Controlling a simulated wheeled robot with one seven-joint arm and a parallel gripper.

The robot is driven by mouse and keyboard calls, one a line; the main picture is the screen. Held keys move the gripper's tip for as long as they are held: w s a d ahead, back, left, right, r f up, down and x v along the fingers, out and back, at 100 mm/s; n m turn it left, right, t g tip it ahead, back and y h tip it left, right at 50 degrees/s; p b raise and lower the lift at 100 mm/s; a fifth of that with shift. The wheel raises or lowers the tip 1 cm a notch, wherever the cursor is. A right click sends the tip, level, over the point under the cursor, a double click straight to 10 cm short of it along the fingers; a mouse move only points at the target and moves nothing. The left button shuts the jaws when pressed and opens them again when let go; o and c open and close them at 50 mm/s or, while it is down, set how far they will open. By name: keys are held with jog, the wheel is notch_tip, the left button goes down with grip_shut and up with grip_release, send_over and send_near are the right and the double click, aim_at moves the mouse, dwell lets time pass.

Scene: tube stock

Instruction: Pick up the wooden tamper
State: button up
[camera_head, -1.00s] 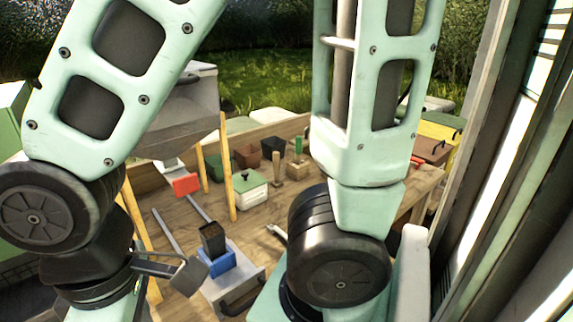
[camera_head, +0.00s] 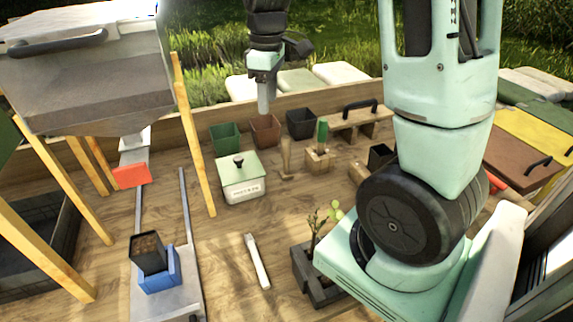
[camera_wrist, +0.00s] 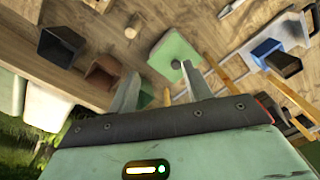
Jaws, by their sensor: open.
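The wooden tamper (camera_head: 286,158) stands upright on the wooden bench, between the green-lidded box and a wooden block with a green-handled tool. In the wrist view what looks like the tamper (camera_wrist: 131,27) is small, near the top, beyond the left finger. My gripper (camera_head: 264,108) is raised near the back edge of the bench, up and left of the tamper in the head view, its tips overlapping the terracotta pot. It is seen edge-on there. In the wrist view my gripper (camera_wrist: 162,82) has its two fingers apart, with nothing held between them.
The green-lidded box (camera_head: 241,190) stands left of the tamper. Behind are a green pot (camera_head: 225,138), a terracotta pot (camera_head: 265,141) and a black pot (camera_head: 301,124). The wooden block (camera_head: 318,161) is close on the right. A white-handled tool (camera_head: 257,262) lies in front.

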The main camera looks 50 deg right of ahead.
send_over(286, 137)
notch_tip(286, 137, down, 11)
jog(key=shift+s+r+p, duration=0.1)
jog(key=shift+s+p, duration=0.05)
jog(key=shift+p, duration=0.9)
jog(key=shift+f+p, duration=0.95)
jog(key=shift+f, duration=2.25)
grip_shut()
